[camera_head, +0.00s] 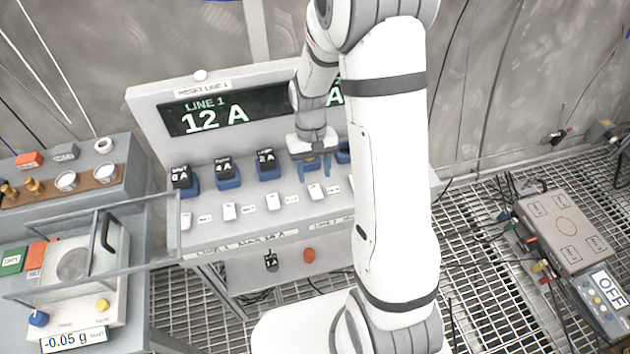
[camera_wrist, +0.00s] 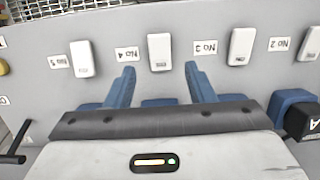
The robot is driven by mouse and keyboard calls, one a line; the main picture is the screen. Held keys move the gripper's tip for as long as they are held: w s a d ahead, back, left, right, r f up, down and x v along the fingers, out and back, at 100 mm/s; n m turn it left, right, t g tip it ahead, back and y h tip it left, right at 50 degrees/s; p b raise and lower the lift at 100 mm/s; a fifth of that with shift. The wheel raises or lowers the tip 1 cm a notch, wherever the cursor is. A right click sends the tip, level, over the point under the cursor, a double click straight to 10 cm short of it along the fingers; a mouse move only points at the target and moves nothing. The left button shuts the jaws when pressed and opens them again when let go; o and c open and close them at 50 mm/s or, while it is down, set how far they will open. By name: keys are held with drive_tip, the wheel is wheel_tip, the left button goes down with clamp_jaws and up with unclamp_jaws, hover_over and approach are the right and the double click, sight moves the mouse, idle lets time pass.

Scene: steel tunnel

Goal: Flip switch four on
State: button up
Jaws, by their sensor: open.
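Switch four (camera_wrist: 159,52) is a small white rocker with the label "No 4" (camera_wrist: 127,54) beside it, upside down in the wrist view. In the head view switch four (camera_head: 315,191) is in the row along the sloped panel. My gripper (camera_wrist: 159,68) is open and empty, its two blue fingers spread to either side of switch four. In the head view my gripper (camera_head: 315,174) hangs just behind that switch. Whether the fingers touch the panel cannot be told. The switch's on or off position is not clear.
Neighbouring switches No 5 (camera_wrist: 82,58) and No 3 (camera_wrist: 240,46) stand close on either side. Blue sockets with black plugs (camera_head: 266,162) line the panel behind the switches. The display (camera_head: 225,113) reads "LINE 1 12 A". A balance (camera_head: 72,280) stands at left.

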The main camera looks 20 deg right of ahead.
drive_tip(key=shift+w+r, duration=0.15)
drive_tip(key=shift+r, duration=0.6)
drive_tip(key=shift+w+r, duration=0.1)
drive_tip(key=shift+r, duration=0.6)
wheel_tip(320, 180, up, 10)
drive_tip(key=r+t, duration=0.1)
drive_tip(key=t, duration=0.1)
hover_over(313, 186)
drive_tip(key=s, duration=0.6)
drive_tip(key=s+r+t, duration=0.3)
drive_tip(key=s+r, duration=0.3)
drive_tip(key=s, duration=0.4)
drive_tip(key=shift+s+d+t, duration=0.3)
drive_tip(key=shift+s, duration=0.05)
